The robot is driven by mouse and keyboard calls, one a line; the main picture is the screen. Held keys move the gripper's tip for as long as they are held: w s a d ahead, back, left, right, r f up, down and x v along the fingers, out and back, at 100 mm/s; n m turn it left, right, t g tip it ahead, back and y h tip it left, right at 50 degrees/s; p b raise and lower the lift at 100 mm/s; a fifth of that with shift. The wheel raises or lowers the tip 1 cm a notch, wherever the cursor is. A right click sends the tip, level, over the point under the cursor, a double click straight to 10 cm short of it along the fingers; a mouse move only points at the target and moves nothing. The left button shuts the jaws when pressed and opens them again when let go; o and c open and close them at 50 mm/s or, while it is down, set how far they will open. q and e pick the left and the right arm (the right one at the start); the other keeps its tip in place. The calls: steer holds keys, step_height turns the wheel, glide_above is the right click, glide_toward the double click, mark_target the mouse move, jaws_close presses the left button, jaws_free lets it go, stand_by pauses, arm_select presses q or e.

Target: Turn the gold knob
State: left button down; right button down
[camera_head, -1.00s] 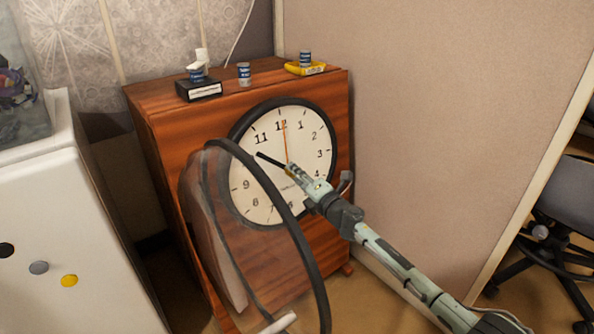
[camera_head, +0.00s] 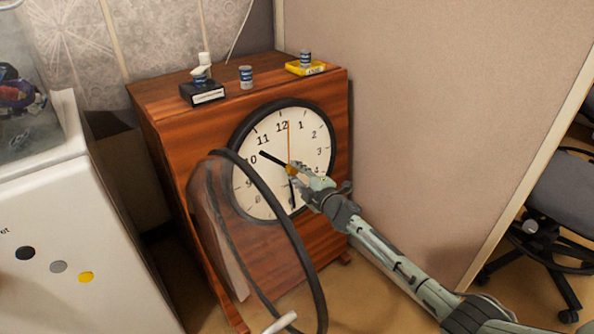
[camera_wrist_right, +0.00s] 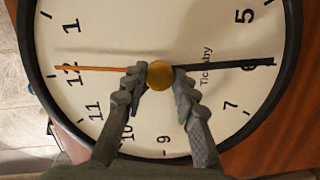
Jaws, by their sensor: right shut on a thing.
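The gold knob (camera_head: 292,169) is a small round piece at the centre of the white clock face (camera_head: 270,198). It also shows between the fingers in the right wrist view (camera_wrist_right: 160,76). My right gripper (camera_head: 297,172) reaches in from the lower right and is shut on the knob, one finger on each side; it fills the lower part of the wrist view (camera_wrist_right: 161,80). One black hand points near 10, another near 6, and the orange hand near 12. My left gripper is not in view.
The clear round cover (camera_head: 270,195) with a black rim swings open at the front left of the wooden cabinet (camera_head: 180,140).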

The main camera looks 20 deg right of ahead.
stand_by(0.5)
steer(key=c, duration=1.2)
jaws_free()
steer(key=shift+s, duration=0.1)
steer(key=v, duration=1.2)
